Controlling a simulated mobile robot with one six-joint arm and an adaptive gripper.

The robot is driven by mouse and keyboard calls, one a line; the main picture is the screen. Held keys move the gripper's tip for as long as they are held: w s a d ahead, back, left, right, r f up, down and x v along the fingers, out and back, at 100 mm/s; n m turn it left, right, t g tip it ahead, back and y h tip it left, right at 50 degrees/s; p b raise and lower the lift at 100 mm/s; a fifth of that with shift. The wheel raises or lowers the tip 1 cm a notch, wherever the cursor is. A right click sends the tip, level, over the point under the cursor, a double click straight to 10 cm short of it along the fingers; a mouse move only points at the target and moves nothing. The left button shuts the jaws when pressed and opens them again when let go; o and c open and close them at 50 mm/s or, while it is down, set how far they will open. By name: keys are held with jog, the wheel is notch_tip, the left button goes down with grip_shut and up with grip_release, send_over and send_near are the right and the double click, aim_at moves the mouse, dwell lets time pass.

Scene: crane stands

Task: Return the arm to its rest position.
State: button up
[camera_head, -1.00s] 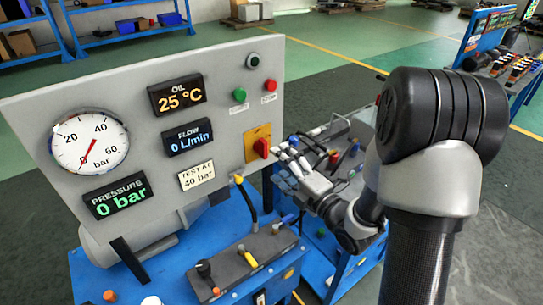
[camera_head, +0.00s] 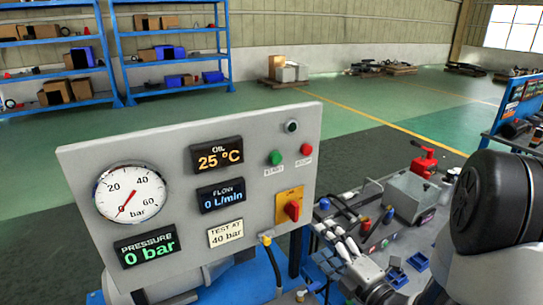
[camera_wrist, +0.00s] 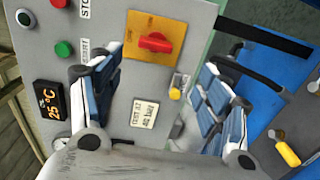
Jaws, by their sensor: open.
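My gripper (camera_head: 328,245) is in the head view, just right of the grey test panel (camera_head: 75,172) and below its red knob (camera_head: 292,210). My arm comes in from the lower right. In the wrist view my gripper (camera_wrist: 157,70) has its two blue-padded fingers spread wide, with nothing between them. Past the fingers the wrist view shows the panel face with the red knob (camera_wrist: 155,42) on its yellow plate. The gap between fingers and panel is hard to judge.
The panel's gauge (camera_head: 131,194) reads about 0 bar. Blue shelves (camera_head: 170,60) stand at the back left. Green floor beyond the bench is open.

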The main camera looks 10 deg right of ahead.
jog(key=s+d+r+m+g+h, duration=0.5)
jog(key=m+h, duration=0.3)
jog(key=m, duration=0.5)
jog(key=s+a+m+g, duration=0.3)
jog(key=s+a+m, duration=0.1)
jog(key=s, duration=0.6)
jog(key=s+a+m+g+y, duration=0.1)
jog(key=s+a+m+g, duration=0.2)
jog(key=s, duration=0.6)
jog(key=a+m, duration=0.2)
jog(key=shift+s+a+r+g, duration=0.3)
jog(key=shift+s+r, duration=0.1)
